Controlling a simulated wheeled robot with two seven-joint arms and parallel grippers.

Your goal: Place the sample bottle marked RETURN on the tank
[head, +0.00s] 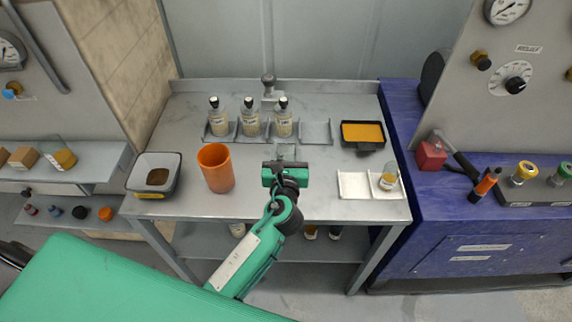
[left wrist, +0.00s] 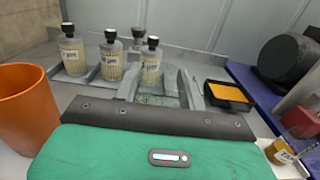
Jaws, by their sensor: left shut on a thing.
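My left gripper (head: 285,164) is over the middle of the grey table, shut on a clear, glass-like thing (head: 285,152) that mostly hides behind the jaws. It also shows in the left wrist view (left wrist: 158,98), just beyond the gripper body; no label on it is readable. Three black-capped sample bottles, left (head: 219,117), middle (head: 250,116) and right (head: 283,117), stand upright in a row of grey holders behind the gripper. Their white labels are too small to read surely, so I cannot tell which bottle is marked RETURN. I cannot identify the tank. My right gripper is out of view.
An empty grey holder (head: 317,132) ends the row at the right. An orange cup (head: 216,168) and a grey bin (head: 154,175) stand left. A black tray with orange contents (head: 363,133) and a white tray (head: 353,185) with a small jar (head: 389,181) stand right.

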